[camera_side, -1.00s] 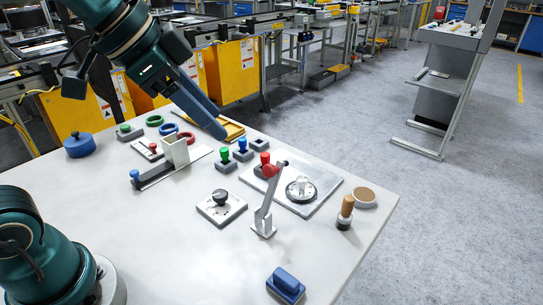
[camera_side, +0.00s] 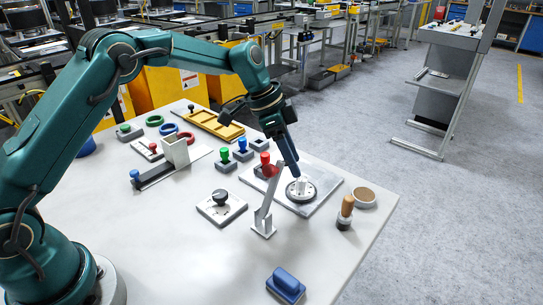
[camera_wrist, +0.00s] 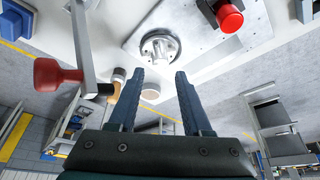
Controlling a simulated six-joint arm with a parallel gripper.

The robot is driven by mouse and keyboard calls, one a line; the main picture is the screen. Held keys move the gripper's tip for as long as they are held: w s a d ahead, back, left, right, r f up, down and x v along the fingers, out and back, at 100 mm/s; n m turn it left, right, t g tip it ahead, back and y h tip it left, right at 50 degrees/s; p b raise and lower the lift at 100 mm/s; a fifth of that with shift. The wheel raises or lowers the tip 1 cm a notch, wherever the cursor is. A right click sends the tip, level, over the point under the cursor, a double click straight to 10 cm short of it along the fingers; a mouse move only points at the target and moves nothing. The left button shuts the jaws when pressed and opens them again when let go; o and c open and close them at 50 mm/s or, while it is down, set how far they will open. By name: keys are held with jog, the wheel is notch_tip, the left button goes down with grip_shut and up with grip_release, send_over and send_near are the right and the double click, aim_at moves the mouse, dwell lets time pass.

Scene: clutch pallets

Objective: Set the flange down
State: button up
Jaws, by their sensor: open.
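The flange, a round grey metal disc with a raised hub (camera_side: 299,191), sits flat on a light grey metal plate (camera_side: 322,200). It also shows in the wrist view (camera_wrist: 160,47) beyond my fingertips. My gripper (camera_side: 295,168) points down just above the hub in the side view. In the wrist view its two blue fingers (camera_wrist: 160,72) are apart with nothing between them. Whether a fingertip touches the hub cannot be told.
A metal lever with a red knob (camera_side: 263,215) stands close left of the flange. A red button (camera_wrist: 230,18) is on the plate. A wooden-handled stamp (camera_side: 346,212) and a round tan-topped dish (camera_side: 364,197) stand to the right. The front table is mostly clear.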

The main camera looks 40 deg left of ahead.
aim_at(302, 179)
jog(key=shift+x, duration=2.45)
grip_shut()
